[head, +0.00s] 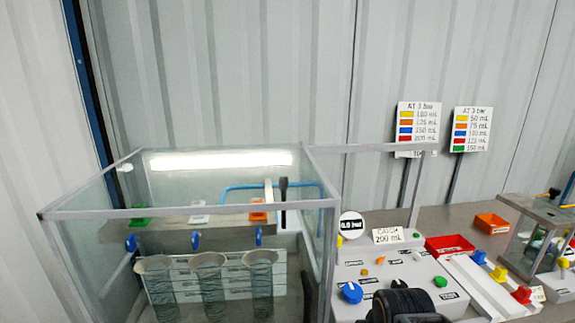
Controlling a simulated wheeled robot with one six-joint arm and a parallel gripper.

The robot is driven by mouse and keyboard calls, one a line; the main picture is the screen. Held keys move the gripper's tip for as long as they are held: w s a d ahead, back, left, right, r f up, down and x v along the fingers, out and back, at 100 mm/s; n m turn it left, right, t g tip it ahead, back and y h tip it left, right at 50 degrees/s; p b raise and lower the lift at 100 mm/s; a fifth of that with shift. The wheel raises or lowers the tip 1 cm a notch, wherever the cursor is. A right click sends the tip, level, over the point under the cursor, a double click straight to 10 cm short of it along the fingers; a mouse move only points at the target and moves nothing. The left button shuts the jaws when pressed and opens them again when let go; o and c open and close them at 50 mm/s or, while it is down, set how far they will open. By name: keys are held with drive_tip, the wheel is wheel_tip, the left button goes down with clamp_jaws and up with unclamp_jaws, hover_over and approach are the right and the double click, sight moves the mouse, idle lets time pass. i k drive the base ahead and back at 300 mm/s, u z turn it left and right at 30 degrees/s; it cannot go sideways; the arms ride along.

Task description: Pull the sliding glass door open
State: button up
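A glass cabinet (190,211) with a pale grey frame stands at left. A clear framed panel (372,148) reaches right from its back right corner, behind the control console; I cannot tell whether this is the sliding door or a rail. A dark upright bar (284,190), possibly a handle, shows near the cabinet's right side. How far the door stands open is unclear. A black ribbed part at the bottom edge, in front of the console, looks like my gripper (402,304); it is apart from the cabinet in the picture. Its fingertips are hidden.
Three clear cylinders (208,285) stand inside the cabinet under a lit lamp (220,159). The console (385,268) has coloured buttons. A red tray (450,245), an orange tray (492,223) and a smaller glass box (540,245) crowd the right. Two signs (418,122) stand behind.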

sight(43, 217)
drive_tip(key=u, duration=1)
drive_tip(key=k, duration=0.85)
drive_tip(key=u, duration=1.15)
